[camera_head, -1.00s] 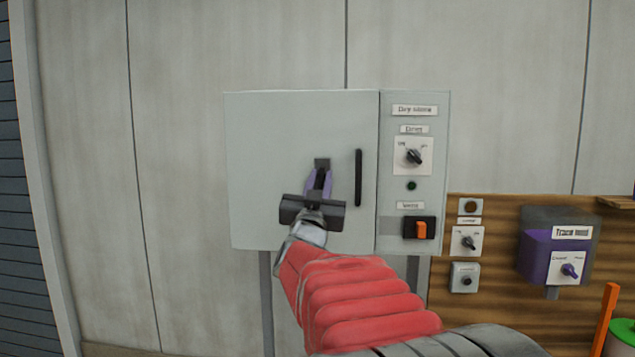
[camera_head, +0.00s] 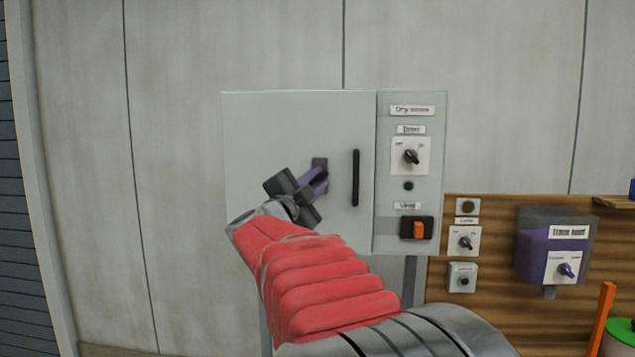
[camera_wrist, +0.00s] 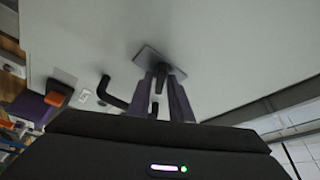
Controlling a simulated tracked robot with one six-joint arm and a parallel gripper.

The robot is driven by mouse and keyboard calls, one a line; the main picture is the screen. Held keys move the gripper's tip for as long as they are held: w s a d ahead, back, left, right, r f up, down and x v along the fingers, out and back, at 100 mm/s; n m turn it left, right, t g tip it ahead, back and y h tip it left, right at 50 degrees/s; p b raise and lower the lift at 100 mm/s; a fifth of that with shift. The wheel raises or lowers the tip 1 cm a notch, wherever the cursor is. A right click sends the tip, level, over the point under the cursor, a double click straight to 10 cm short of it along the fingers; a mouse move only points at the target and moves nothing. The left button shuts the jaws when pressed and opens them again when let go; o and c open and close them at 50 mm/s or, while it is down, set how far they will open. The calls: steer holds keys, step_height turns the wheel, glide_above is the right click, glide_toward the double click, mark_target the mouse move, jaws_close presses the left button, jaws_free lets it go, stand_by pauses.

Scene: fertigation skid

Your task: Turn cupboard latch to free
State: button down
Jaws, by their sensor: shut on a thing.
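The grey cupboard (camera_head: 270,130) hangs on the wall with its door closed. Its dark latch (camera_head: 319,164) sits on a small plate on the door, left of the black bar handle (camera_head: 355,178). My gripper (camera_head: 316,181) is at the latch, tilted, with its purple fingers shut on the latch lever. In the wrist view, the purple fingers (camera_wrist: 163,95) stand on both sides of the dark lever, below the latch plate (camera_wrist: 153,60). The fingers hide part of the lever, so its exact angle is hard to read. The bar handle (camera_wrist: 113,93) shows to the left there.
Right of the door is a panel with a rotary switch (camera_head: 411,156) and an orange rocker switch (camera_head: 418,229). A wooden board (camera_head: 500,275) carries small switches and a purple box (camera_head: 540,252). The wall left of the cupboard is clear.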

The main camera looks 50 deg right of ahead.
steer(key=m, duration=0.2)
steer(key=m+g+y, duration=0.1)
steer(key=m, duration=0.1)
steer(key=shift+w+m+g, duration=0.1)
steer(key=shift+m+g, duration=0.2)
steer(key=shift+m, duration=0.1)
steer(key=shift+f+m+y, duration=0.1)
steer(key=shift+m+y, duration=0.3)
steer(key=shift+m, duration=0.7)
steer(key=c, duration=1.8)
jaws_free()
steer(key=shift+c, duration=0.2)
steer(key=shift+a, duration=0.1)
steer(key=shift+s+a, duration=0.2)
steer(key=shift+a, duration=0.35)
steer(key=v, duration=1.2)
steer(key=shift+a, duration=0.25)
